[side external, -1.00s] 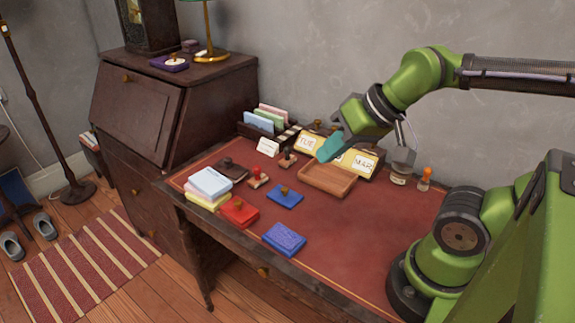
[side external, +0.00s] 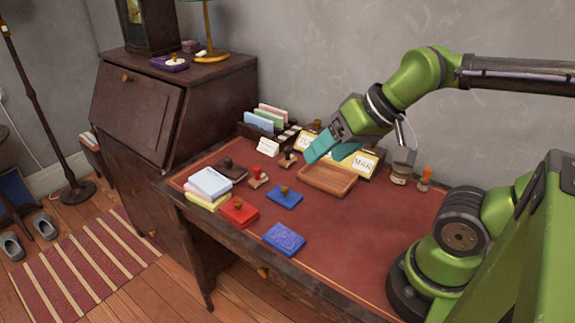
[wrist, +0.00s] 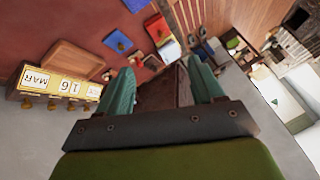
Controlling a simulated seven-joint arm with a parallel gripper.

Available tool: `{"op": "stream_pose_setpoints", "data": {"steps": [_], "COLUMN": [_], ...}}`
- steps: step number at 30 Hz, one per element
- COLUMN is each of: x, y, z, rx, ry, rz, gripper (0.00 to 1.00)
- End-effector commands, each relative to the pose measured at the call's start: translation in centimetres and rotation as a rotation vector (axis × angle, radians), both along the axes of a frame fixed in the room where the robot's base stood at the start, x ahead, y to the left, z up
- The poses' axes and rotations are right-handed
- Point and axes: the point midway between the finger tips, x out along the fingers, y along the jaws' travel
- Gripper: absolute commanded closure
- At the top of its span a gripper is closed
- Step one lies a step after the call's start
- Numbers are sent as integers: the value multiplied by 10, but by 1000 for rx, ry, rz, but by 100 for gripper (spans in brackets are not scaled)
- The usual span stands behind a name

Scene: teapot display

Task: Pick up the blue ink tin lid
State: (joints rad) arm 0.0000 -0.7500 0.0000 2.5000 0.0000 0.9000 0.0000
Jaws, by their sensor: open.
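A blue lid with a small brown knob (side external: 285,196) lies on the red desk top, left of and nearer than the wooden tray. It also shows in the wrist view (wrist: 118,41), upper left of my fingers. A second blue piece with a textured, knobless top (side external: 284,239) lies near the desk's front edge; it is cut by the top edge in the wrist view (wrist: 137,4). My gripper (side external: 332,152) has teal fingers, open and empty, raised over the back of the desk, clear of both blue pieces. The fingers also show spread in the wrist view (wrist: 158,72).
A wooden tray (side external: 327,180) lies below my gripper, with a calendar block (side external: 362,162) behind it. A red tin (side external: 239,211), stacked pads (side external: 209,184) and stamps (side external: 258,179) stand at left. A letter holder (side external: 262,125) is behind. The desk's right middle is clear.

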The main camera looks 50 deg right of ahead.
Motion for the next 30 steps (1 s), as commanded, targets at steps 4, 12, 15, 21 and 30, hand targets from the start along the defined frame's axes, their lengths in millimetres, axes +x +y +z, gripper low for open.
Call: {"op": "stream_pose_setpoints", "data": {"steps": [4, 12, 15, 21, 30], "x": [0, 0, 2, 34, 122], "y": [0, 0, -1, -11, -49], "z": [0, 0, -6, -20, -49], "rx": [0, 0, 1, -10, -119], "ry": [0, 0, 27, 158, 404], "rz": [0, 0, -4, -19, 73], "gripper": [10, 6, 6, 6, 6]}}
